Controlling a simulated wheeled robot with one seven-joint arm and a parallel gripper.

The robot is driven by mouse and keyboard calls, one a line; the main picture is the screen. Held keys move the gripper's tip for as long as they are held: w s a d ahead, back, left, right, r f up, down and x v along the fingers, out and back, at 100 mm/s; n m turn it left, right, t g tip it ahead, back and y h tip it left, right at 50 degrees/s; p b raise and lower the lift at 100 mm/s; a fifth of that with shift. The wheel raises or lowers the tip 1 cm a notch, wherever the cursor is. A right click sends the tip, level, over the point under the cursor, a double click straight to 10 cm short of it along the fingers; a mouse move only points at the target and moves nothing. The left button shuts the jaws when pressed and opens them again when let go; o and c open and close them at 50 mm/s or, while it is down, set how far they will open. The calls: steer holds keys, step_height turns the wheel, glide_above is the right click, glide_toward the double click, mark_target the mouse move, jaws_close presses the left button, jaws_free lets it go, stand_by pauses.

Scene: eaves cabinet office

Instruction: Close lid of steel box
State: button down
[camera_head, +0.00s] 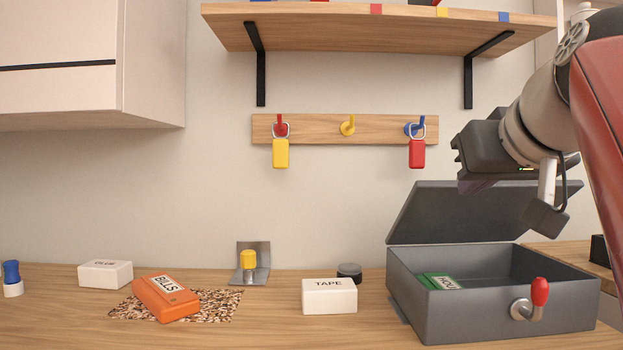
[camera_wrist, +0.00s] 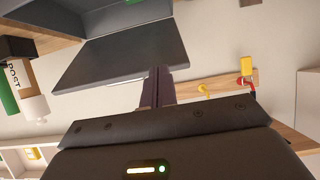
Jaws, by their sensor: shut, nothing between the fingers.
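The grey steel box (camera_head: 480,310) stands on the right of the worktop. Its lid (camera_head: 440,222) is open, raised and leaning back from the rear edge. A green labelled item (camera_head: 437,282) lies inside, and a red-knobbed latch (camera_head: 538,292) is on the front. My gripper (camera_head: 474,186) is shut and empty, in front of or above the lid's upper edge; I cannot tell whether it touches. In the wrist view the shut fingers (camera_wrist: 156,88) point at the lid (camera_wrist: 122,56), with the box (camera_wrist: 118,16) beyond.
A white tape box (camera_head: 330,296), a dark round cap (camera_head: 349,271) and an orange bills box (camera_head: 166,298) lie left of the steel box. A hook rail (camera_head: 375,130) with hanging tags is on the wall. A wooden shelf (camera_head: 380,32) is above.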

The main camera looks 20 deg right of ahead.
step_height(320, 180, up, 6)
steer(key=s+p, duration=0.3)
steer(key=p, duration=0.2)
steer(key=shift+a, duration=0.45)
